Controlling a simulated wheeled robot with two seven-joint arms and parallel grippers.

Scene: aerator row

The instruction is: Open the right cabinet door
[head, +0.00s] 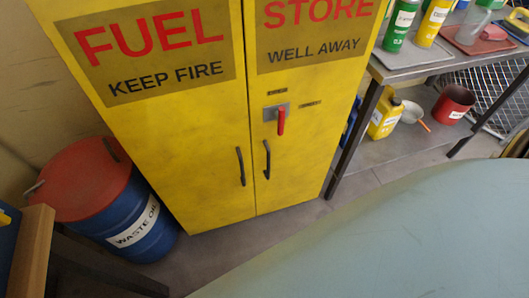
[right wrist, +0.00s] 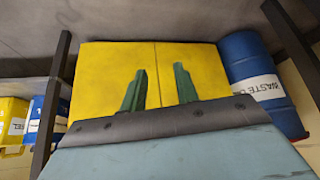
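The yellow cabinet stands ahead in the head view. Its right door (head: 310,130) and left door (head: 200,150) meet at a narrow seam and look shut. The right door has a dark upright handle (head: 267,160); the left door has a matching handle (head: 241,167). A red lever (head: 281,121) hangs straight down from a grey plate on the right door. In the right wrist view, my right gripper (right wrist: 159,88) has its two green fingers apart with nothing between them; the yellow cabinet (right wrist: 110,62) is beyond. My left gripper is not in view.
A blue waste-oil drum (head: 140,225) with a red lid stands left of the cabinet. A metal shelf unit (head: 415,70) with bottles and a red pot (head: 455,105) stands close on the right. Bare floor shows in front of the cabinet.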

